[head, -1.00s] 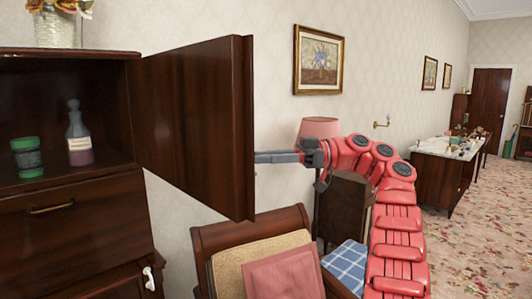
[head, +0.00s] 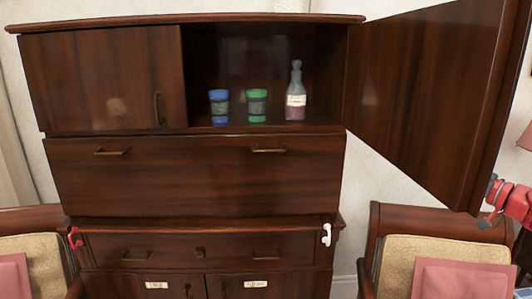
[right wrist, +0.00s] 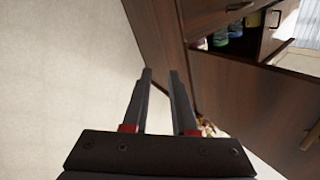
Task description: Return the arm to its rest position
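My right arm (head: 518,207) is red and enters the head view at the right edge. Its gripper (head: 489,221) is partly visible by the lower outer corner of the open cabinet door (head: 430,95). In the right wrist view, the two dark fingers of my right gripper (right wrist: 161,78) stand apart with nothing held between them. I cannot tell whether it touches the door. My left gripper is not in view.
The dark wooden cabinet (head: 195,175) stands ahead, its right upper door swung wide open. Inside are a blue-lidded jar (head: 219,106), a green-lidded jar (head: 257,105) and a bottle (head: 296,95). Chairs stand at left (head: 30,245) and right (head: 435,255).

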